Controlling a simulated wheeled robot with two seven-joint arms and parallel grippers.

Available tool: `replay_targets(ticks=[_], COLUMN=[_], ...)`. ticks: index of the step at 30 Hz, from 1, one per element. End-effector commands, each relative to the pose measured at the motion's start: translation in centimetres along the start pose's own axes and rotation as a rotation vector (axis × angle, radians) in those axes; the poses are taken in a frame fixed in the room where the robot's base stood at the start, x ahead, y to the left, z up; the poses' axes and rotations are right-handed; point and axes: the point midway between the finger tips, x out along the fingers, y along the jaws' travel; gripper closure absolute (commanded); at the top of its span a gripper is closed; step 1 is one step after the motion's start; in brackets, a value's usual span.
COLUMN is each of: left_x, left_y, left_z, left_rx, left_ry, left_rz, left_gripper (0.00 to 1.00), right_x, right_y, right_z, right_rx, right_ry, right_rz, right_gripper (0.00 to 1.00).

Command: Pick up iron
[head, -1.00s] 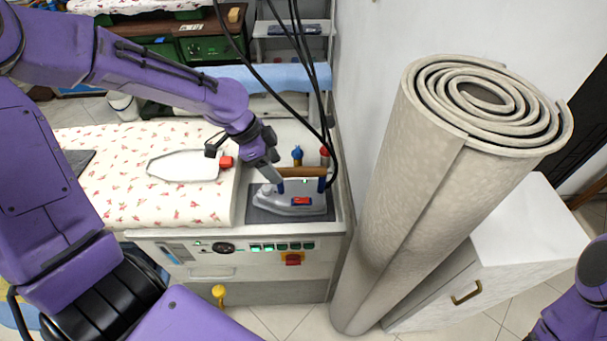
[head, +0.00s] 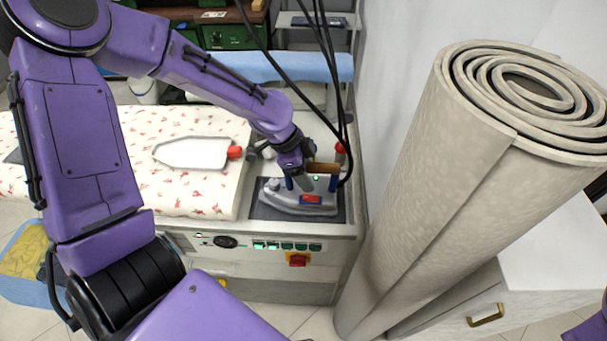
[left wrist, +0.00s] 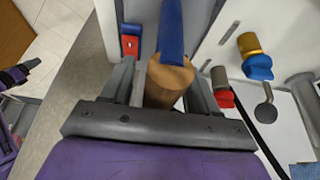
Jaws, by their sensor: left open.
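The iron (head: 298,198) is grey with a red and blue panel and a brown wooden handle (head: 323,168) on blue supports. It rests on a dark pad (head: 262,212) at the right end of the ironing station. My left gripper (head: 306,180) is open at the handle. In the left wrist view the brown handle (left wrist: 168,82) and a blue support (left wrist: 171,35) lie between its two fingers (left wrist: 165,85); I cannot tell whether they touch. A small purple and black part of my right arm shows at the left edge of the left wrist view, too small to read its jaws.
A padded board with a floral cover (head: 195,190) lies left of the iron, holding a pale iron-shaped plate (head: 192,153). Black hoses (head: 335,90) hang by the handle. A rolled carpet (head: 440,190) and white cabinet (head: 545,265) stand to the right.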

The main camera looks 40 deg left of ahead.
Motion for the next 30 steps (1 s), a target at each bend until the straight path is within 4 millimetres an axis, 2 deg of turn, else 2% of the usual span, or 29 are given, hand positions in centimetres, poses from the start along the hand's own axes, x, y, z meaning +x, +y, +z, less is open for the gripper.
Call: replay_targets(ticks=[5, 6, 11, 30], left_x=[0.08, 0.08, 0.08, 0.05], left_y=[-0.02, -0.02, -0.02, -0.02], left_z=[-0.04, -0.04, -0.06, -0.08], left_rx=[0.001, 0.001, 0.001, 0.001], left_ry=[0.001, 0.000, 0.000, 0.001], left_rz=[-0.001, 0.000, 0.000, -0.001], left_gripper=[0.41, 0.47, 0.99, 1.00], right_x=[0.00, 0.00, 0.01, 0.01], right_y=[0.02, 0.02, 0.01, 0.01], right_z=[0.03, 0.03, 0.03, 0.03], right_rx=[0.000, 0.000, 0.000, 0.000], right_ry=[-0.001, -0.001, -0.001, -0.001], right_rz=[0.000, 0.000, 0.000, 0.000], right_gripper=[0.57, 0.57, 0.57, 0.57])
